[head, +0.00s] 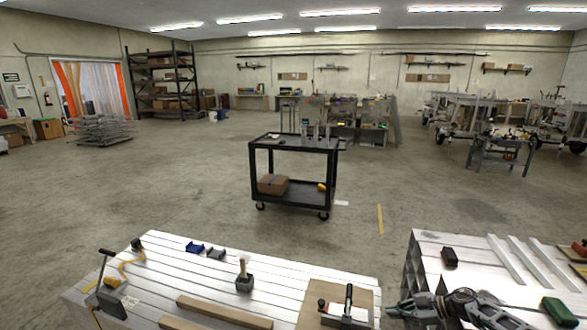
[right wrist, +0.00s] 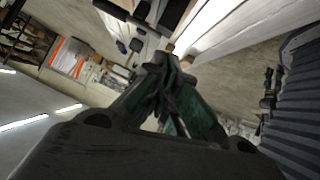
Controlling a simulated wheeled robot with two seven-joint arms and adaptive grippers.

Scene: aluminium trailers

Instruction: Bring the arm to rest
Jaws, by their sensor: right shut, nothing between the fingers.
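My right gripper (head: 398,308) comes in at the bottom right of the head view, its fingers pointing left. It hangs by the gap between the two pale slatted benches, near the left edge of the right bench (head: 425,240). In the right wrist view my right gripper (right wrist: 165,65) shows its dark green-grey fingers closed together, with nothing held. My left gripper is not in either view.
The left bench (head: 150,262) holds a toggle clamp on a board (head: 345,318), wooden strips (head: 225,312) and small blocks. The right bench carries metal bars and a dark block (head: 449,257). A black cart (head: 293,170) stands beyond, with open floor around it.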

